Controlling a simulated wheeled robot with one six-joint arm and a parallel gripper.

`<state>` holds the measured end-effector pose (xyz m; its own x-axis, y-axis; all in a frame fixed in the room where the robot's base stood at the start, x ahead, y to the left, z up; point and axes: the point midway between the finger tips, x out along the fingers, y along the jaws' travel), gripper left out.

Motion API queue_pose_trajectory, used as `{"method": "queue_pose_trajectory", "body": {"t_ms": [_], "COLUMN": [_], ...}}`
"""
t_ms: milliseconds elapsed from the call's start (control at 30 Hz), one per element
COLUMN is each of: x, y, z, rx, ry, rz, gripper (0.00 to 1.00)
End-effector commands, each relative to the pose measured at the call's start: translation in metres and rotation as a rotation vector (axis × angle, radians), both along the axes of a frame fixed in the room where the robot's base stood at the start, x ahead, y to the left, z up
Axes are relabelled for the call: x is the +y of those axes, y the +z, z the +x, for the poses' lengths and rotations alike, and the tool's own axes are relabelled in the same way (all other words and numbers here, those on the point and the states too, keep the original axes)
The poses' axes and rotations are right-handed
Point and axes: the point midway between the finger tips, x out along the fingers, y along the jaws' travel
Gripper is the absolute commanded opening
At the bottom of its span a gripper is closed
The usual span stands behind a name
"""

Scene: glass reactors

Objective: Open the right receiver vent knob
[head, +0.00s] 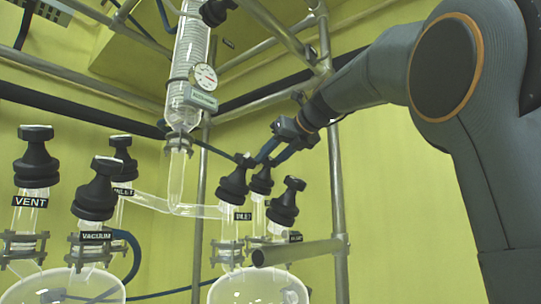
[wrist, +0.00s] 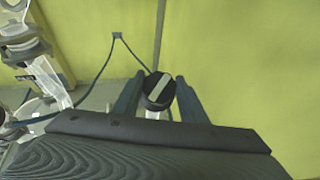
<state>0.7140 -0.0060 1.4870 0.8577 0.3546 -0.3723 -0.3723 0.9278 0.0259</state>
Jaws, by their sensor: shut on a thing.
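The right receiver (head: 258,290) is a glass vessel at the lower middle of the head view, topped by three black knobs. My gripper (head: 268,161) reaches down from the right to the rear knob (head: 262,180). In the wrist view, this round black knob (wrist: 158,90) with a pale bar across its top sits between the two fingers of my gripper (wrist: 157,94). The gripper is shut on it. No label on this knob can be read, so I cannot confirm that it is the vent.
The left front knob (head: 234,180) and right knob (head: 286,202) stand close around the held one. The left receiver (head: 70,287) has its own knobs. A glass condenser (head: 190,60) hangs above. Metal frame poles (head: 333,150) stand close by.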

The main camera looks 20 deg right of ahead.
Motion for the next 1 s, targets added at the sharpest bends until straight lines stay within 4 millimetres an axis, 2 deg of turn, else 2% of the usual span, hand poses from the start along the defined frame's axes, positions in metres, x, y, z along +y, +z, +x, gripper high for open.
{"method": "queue_pose_trajectory", "body": {"t_ms": [500,1000], "x": [-0.0014,-0.0005], "y": [0.0031,0.0000], "z": [-0.0002,-0.0001], "rx": [-0.084,-0.131], "ry": [0.376,0.563], "rz": [-0.195,-0.295], "gripper": [0.16,0.16]}}
